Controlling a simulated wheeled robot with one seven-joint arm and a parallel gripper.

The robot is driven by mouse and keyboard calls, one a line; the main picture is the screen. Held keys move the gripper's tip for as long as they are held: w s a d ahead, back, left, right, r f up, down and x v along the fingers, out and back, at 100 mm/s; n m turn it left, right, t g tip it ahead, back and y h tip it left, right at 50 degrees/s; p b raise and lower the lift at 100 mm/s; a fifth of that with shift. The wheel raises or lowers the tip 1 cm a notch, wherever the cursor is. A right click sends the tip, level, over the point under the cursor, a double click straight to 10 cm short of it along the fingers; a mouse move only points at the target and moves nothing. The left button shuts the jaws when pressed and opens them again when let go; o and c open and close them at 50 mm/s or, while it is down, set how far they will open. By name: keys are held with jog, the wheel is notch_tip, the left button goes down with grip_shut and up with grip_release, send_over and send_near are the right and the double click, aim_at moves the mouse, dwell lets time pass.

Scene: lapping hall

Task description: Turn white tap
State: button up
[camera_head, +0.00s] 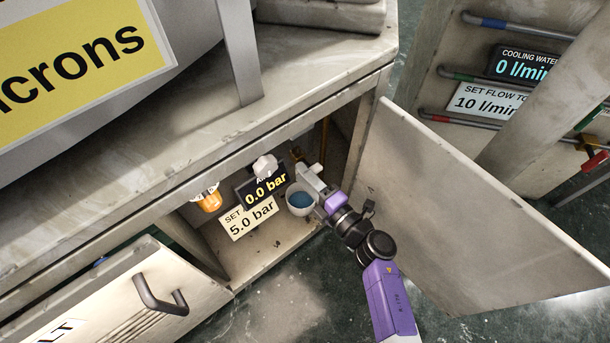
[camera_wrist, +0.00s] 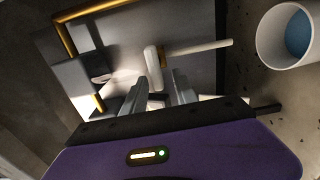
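The white tap (camera_head: 316,168) is inside the open cabinet, beside my gripper in the head view and partly hidden. In the wrist view the white tap (camera_wrist: 196,47) shows a pale lever reaching right from a short white rounded body, near a brass pipe fitting. My gripper (camera_wrist: 157,82) points at it. Its two grey fingers are apart, with the white body just beyond or between their tips; I cannot tell if they touch it. In the head view my gripper (camera_head: 308,177) reaches into the cabinet from the right.
A white cup with blue inside (camera_head: 301,199) is close beside my gripper. A white knob (camera_head: 265,166) sits above the "0.0 bar" display (camera_head: 266,190) and "SET 5.0 bar" sign (camera_head: 248,219). The open door (camera_head: 450,205) stands right of my arm. The cabinet top overhangs.

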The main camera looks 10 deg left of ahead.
jog(key=shift+d, duration=0.1)
jog(key=p+v, duration=0.3)
jog(key=v, duration=0.4)
jog(key=shift+s+d, duration=0.25)
dwell(0.4)
jog(key=s+d+r+m+t+h, duration=0.1)
jog(key=s+d+r+m+h, duration=0.3)
jog(key=s+d+r+m, duration=0.45)
jog(key=s+d+r+m+t+h, duration=0.1)
jog(key=s+d+r+m+h, duration=0.35)
jog(key=s+m, duration=0.7)
jog(key=s+d+r+m+t+h, duration=0.1)
jog(key=s+d+r+m+h, duration=0.55)
jog(key=s, duration=0.65)
notch_tip(320, 180, up, 33)
jog(key=d+m+y+p, duration=0.1)
jog(key=p, duration=3.3)
jog(key=shift+y, duration=0.4)
